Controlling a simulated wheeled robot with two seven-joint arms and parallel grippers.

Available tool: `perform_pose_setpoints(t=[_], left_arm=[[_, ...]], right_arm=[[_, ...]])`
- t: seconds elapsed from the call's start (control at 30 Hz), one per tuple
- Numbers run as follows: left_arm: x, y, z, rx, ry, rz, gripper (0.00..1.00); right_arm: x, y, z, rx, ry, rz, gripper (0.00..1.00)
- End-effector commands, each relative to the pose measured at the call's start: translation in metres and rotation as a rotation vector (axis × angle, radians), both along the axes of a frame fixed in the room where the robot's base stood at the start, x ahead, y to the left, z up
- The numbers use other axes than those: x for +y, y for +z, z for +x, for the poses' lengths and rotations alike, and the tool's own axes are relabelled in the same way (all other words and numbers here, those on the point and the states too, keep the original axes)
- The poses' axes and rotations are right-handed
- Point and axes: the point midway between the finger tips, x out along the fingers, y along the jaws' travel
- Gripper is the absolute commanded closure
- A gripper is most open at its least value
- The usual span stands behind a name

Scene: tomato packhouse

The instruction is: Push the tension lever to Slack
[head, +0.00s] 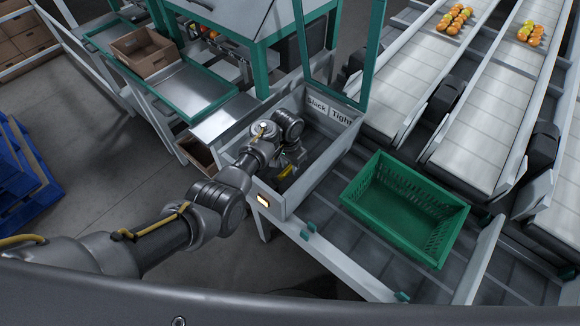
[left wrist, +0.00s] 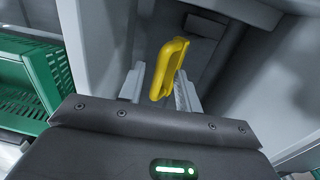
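The tension lever has a yellow handle (head: 286,172), low inside an open grey box (head: 329,166). White labels reading "Slack" (head: 317,104) and "Tight" (head: 342,118) are on the box's far wall, Slack on the left. My left gripper (head: 293,158) reaches into the box at the handle. In the left wrist view the yellow handle (left wrist: 168,68) stands tilted between the two spread fingers of my left gripper (left wrist: 160,90). The right finger is close to the handle; I cannot tell whether it touches. The lever's base is hidden. My right gripper is not in view.
A green crate (head: 405,208) stands just right of the box. The box's walls and a green upright frame (head: 341,94) surround the lever. Conveyors with tomatoes (head: 454,19) run at the upper right. A cardboard box (head: 145,51) sits on the table at the upper left.

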Motion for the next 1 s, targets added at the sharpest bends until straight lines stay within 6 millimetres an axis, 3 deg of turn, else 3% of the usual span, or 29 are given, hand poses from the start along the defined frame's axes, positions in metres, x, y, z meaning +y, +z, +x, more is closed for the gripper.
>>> perform_pose_setpoints(t=[0.07,0.3,0.73,1.0], left_arm=[[0.000,0.000,0.000,0.000,0.000,0.000,0.69],[0.000,0.000,0.000,0.000,0.000,0.000,1.00],[0.002,0.002,0.002,0.010,0.002,-0.016,1.00],[0.018,0.009,0.014,0.090,0.004,-0.127,1.00]], right_arm=[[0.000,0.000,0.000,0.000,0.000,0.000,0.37],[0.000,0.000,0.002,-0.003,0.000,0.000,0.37],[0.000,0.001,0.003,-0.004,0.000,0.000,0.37],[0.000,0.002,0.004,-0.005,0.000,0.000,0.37]])
